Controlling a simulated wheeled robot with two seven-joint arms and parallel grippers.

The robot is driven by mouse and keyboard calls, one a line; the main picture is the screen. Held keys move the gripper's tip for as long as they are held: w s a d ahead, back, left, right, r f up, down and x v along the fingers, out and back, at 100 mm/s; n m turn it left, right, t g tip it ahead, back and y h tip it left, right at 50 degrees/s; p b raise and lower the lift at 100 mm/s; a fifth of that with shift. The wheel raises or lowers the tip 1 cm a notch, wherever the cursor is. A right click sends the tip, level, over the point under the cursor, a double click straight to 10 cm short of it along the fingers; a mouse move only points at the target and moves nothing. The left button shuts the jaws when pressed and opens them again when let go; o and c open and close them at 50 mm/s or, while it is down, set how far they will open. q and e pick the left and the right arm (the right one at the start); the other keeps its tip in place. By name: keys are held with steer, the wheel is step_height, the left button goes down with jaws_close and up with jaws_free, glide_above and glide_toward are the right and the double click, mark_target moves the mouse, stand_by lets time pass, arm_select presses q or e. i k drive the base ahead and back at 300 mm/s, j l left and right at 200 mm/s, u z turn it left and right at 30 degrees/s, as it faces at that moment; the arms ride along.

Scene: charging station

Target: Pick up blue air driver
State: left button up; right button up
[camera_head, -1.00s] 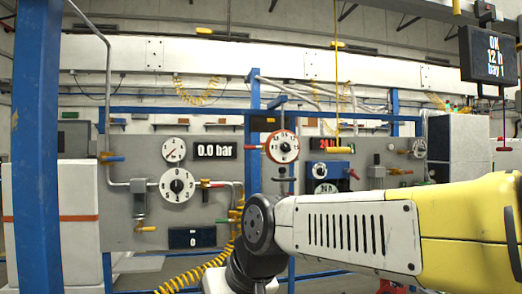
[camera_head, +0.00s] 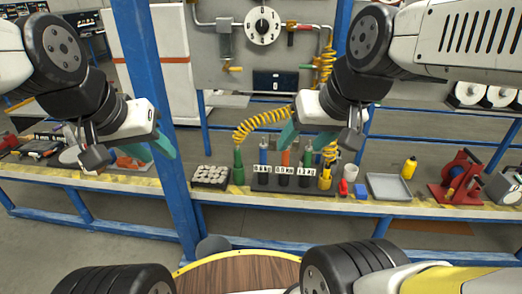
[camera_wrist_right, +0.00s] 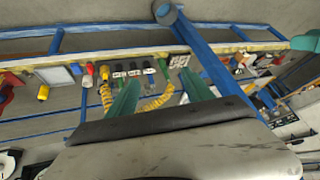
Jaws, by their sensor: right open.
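The blue air driver (camera_head: 263,151) stands upright in a dark holder on the workbench, between a green driver and an orange one. My right gripper (camera_head: 305,138) is open and empty, above and a little right of the blue driver in the head view. Its two teal fingers also show spread apart in the right wrist view (camera_wrist_right: 160,95), with the tool row beyond them. The blue driver is too small to make out surely there. My left gripper (camera_head: 155,148) hangs further left near the blue post, apart from the drivers, its teal fingers apart and empty.
A green driver (camera_head: 238,167) with a yellow coiled hose (camera_head: 262,118) stands left. An orange driver (camera_head: 286,158) and another green one (camera_head: 308,152) stand right. A blue post (camera_head: 160,110) rises beside my left gripper. A grey tray (camera_head: 388,188) and yellow bottle (camera_head: 409,168) lie right.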

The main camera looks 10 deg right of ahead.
mark_target(263, 167)
steer(key=j+z, duration=0.1)
steer(key=z, duration=0.3)
steer(key=i+j+z, duration=0.1)
steer(key=z, duration=0.3)
steer(key=j+z, duration=0.1)
steer(key=z, duration=0.25)
steer(key=j+z, duration=0.4)
steer(key=j, duration=0.3)
steer(key=j+z, duration=0.35)
steer(key=j, duration=0.85)
steer(key=k+j, duration=0.1)
steer(key=j, duration=0.4)
steer(key=z, duration=0.05)
